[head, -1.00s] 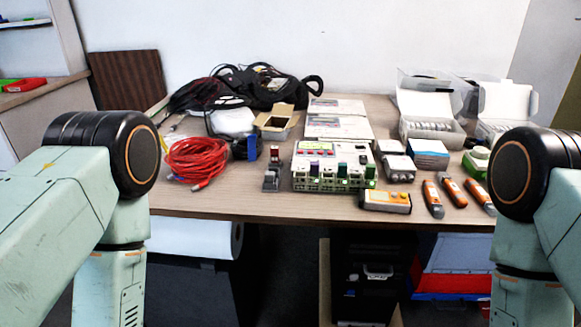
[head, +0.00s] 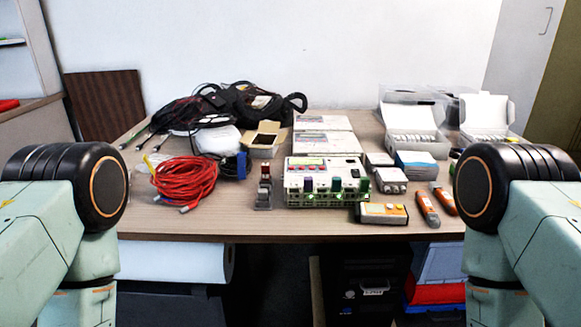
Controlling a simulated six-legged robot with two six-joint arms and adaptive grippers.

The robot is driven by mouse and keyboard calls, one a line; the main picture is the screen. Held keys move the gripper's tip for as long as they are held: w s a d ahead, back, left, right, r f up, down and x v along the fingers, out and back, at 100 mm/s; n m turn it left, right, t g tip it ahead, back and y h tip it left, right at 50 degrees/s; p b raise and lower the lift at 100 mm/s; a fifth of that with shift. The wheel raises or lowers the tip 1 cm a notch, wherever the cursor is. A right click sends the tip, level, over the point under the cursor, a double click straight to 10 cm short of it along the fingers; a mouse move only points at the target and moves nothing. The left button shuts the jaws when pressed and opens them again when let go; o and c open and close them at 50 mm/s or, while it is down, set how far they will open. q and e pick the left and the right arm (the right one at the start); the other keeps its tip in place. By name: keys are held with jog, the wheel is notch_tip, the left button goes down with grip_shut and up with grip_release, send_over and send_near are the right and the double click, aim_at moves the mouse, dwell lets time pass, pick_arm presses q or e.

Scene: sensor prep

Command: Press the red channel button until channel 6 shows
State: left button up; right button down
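A white and green multi-channel device (head: 326,173) stands on the table, right of the middle of the head view.
An orange and grey handheld meter (head: 383,213) lies in front of the device's right end. Orange-handled tools (head: 427,208) lie farther right. A red cable coil (head: 185,182) is at left. White boxes (head: 325,144) lie behind. The table's front strip (head: 250,226) is clear.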

pick_arm(q)
jog(key=shift+d, duration=0.1)
jog(key=shift+c, duration=0.3)
grip_shut()
dwell(1.2)
